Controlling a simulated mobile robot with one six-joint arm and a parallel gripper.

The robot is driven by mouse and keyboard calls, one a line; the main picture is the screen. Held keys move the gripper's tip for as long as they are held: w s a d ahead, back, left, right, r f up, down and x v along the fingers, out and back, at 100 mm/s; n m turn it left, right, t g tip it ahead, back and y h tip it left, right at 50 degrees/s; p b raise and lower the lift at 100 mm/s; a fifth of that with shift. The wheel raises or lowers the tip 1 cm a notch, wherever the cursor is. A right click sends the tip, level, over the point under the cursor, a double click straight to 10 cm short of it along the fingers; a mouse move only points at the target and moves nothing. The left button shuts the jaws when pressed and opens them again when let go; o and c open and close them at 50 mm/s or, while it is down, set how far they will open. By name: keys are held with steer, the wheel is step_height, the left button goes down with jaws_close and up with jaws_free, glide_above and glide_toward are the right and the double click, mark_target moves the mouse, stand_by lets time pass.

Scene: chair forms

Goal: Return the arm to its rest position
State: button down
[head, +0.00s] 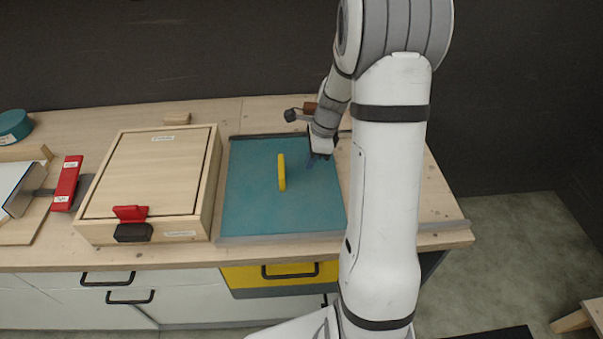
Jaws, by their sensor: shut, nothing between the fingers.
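My arm rises at the right of the head view and bends over the workbench. My gripper (316,160) is at the far right part of the teal panel (255,205), pointing down. It is small and dark here, and the arm partly covers it. It is shut with nothing seen in it. It is apart from the yellow bar handle (282,172) on the panel, to the handle's right. I cannot tell whether the fingertips touch the panel.
A wooden box (150,170) with a red clasp (130,213) stands left of the panel. A red block (67,183) and a teal round object (14,126) are farther left. A yellow drawer (280,274) is below the bench (120,257). Open floor (530,240) lies to the right.

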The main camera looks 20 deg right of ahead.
steer(key=s+a+r+n+h, duration=0.1)
steer(key=s+a+r+n, duration=0.5)
steer(key=s+r+n, duration=0.5)
steer(key=s+a+r+n+t, duration=0.1)
steer(key=s+r+n, duration=0.1)
steer(key=s+n, duration=0.3)
steer(key=s+a+r+n+t+h, duration=0.1)
steer(key=s+r+n, duration=0.1)
steer(key=s+n, duration=0.3)
steer(key=shift+s+a+h, duration=0.2)
steer(key=shift+a+h, duration=0.1)
steer(key=shift+a, duration=0.1)
steer(key=shift+r, duration=0.1)
